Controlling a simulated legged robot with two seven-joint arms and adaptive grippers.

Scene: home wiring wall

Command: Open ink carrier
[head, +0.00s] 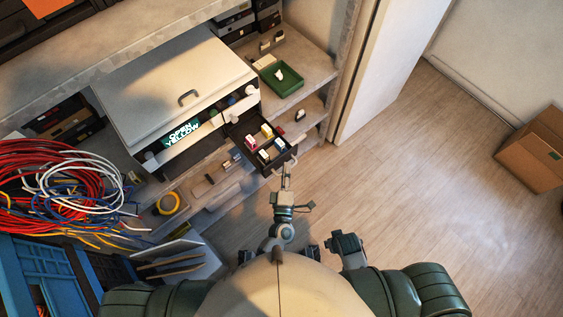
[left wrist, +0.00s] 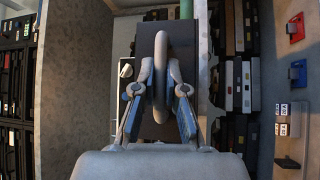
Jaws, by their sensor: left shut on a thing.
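A white printer-like box (head: 170,80) stands on the shelf, with a lit sign (head: 181,132) reading "OPEN YELLOW". At its right end a dark ink carrier drawer (head: 279,165) stands pulled out, with several small cartridges inside, among them a yellow-topped one (head: 267,131). My left gripper (head: 286,172) is at the drawer's front edge. In the left wrist view its fingers (left wrist: 160,92) are shut on a grey loop handle (left wrist: 160,60), with the dark drawer front behind. My right gripper (head: 347,243) hangs low, away from the shelf; its fingers are not clear.
A green tray (head: 291,85) sits on the shelf right of the box. Coiled red, white and blue cables (head: 55,185) and a yellow tape roll (head: 168,204) lie left. A white door panel (head: 375,75) stands right. Wooden floor is clear up to a cardboard box (head: 530,160).

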